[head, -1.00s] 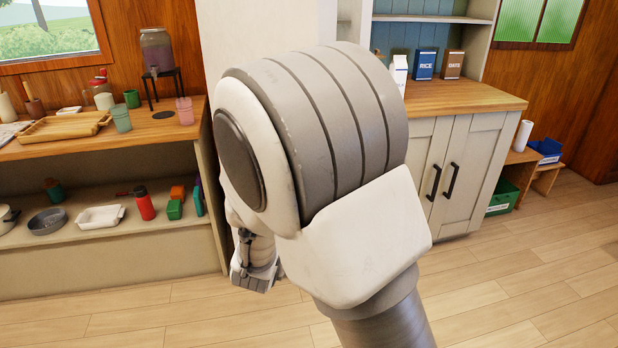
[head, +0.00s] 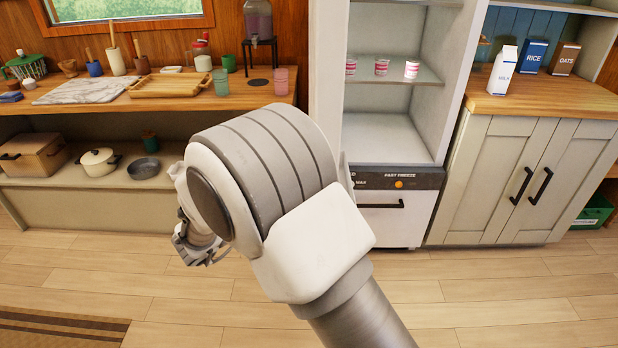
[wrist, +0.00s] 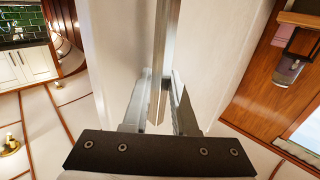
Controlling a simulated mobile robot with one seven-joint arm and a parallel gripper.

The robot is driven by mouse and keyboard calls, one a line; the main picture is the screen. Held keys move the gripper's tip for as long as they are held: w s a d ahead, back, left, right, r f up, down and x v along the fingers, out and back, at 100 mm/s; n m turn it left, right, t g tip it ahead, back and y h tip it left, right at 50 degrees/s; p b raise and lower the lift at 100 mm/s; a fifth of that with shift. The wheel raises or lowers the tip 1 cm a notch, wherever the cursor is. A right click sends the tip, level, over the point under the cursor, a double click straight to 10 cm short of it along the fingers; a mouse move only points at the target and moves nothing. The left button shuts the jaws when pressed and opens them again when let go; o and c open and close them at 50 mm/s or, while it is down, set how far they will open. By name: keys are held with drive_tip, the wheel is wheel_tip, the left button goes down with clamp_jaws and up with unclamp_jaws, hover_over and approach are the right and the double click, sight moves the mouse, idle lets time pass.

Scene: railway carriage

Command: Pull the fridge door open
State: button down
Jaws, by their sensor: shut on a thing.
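The fridge (head: 393,120) stands open in the head view, with its white interior and glass shelf showing. Its door is not clearly visible there; my arm covers the area in front of its left side. In the wrist view, the pale door panel (wrist: 113,60) fills the middle, with a vertical metal handle bar (wrist: 161,55) running down between my fingers. My gripper (wrist: 158,108) is shut on this handle. In the head view, my gripper (head: 205,245) is low, left of the fridge, partly hidden by my arm.
Pink-and-white cups (head: 381,67) stand on the fridge shelf. Below is a freezer drawer (head: 395,222) with a black handle. A cabinet (head: 520,175) stands close on the right. A wooden counter (head: 110,110) with kitchenware is on the left. The plank floor (head: 150,270) in front is clear.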

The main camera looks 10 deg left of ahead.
drive_tip(key=shift+a+r, duration=0.15)
drive_tip(key=shift+a, duration=0.4)
drive_tip(key=c, duration=1)
unclamp_jaws()
drive_tip(key=shift+w, duration=0.1)
drive_tip(key=p+v, duration=0.1)
drive_tip(key=v, duration=1.6)
drive_tip(key=shift+a+p, duration=0.3)
drive_tip(key=shift+p, duration=0.1)
